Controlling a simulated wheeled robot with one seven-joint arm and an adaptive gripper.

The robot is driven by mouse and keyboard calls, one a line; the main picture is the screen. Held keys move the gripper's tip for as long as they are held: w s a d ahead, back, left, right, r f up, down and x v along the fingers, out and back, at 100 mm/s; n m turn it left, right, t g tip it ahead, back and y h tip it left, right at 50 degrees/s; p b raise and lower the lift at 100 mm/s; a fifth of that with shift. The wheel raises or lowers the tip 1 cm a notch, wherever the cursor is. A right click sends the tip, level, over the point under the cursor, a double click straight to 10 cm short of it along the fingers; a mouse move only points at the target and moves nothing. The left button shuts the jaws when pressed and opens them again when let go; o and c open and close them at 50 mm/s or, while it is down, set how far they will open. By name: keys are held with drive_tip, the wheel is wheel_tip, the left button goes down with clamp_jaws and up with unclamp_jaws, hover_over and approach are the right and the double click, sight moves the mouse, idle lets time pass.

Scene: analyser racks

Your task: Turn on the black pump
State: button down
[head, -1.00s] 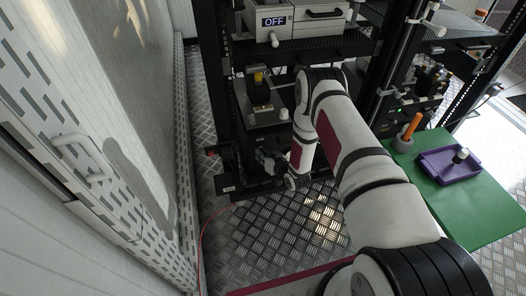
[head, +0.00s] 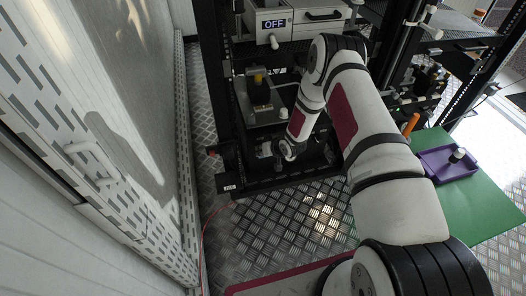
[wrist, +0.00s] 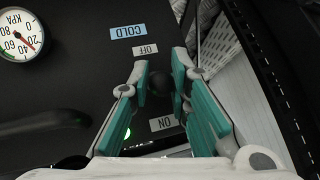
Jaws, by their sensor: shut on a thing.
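In the wrist view my gripper (wrist: 161,78) is closed around a small black knob (wrist: 158,84) on a black panel (wrist: 70,70). The knob sits between an OFF label (wrist: 145,49) and an ON label (wrist: 163,123), both upside down in this view. My fingers partly hide the knob, so I cannot tell its exact setting. A green light (wrist: 127,134) shows near the ON label. In the head view my gripper (head: 266,150) is low at the front of the black rack, and the knob is too small to make out.
The panel also carries a COLD label (wrist: 128,32), a pressure gauge (wrist: 20,34) and a black handle (wrist: 45,124). A perforated white wall (head: 190,130) stands left of the rack. A purple tray (head: 440,166) lies on a green surface (head: 480,205) at right. Metal floor is clear in front.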

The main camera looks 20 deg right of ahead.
drive_tip(key=shift+w+a+r, duration=0.1)
drive_tip(key=c, duration=1.5)
unclamp_jaws()
drive_tip(key=shift+o, duration=0.2)
drive_tip(key=v, duration=1.2)
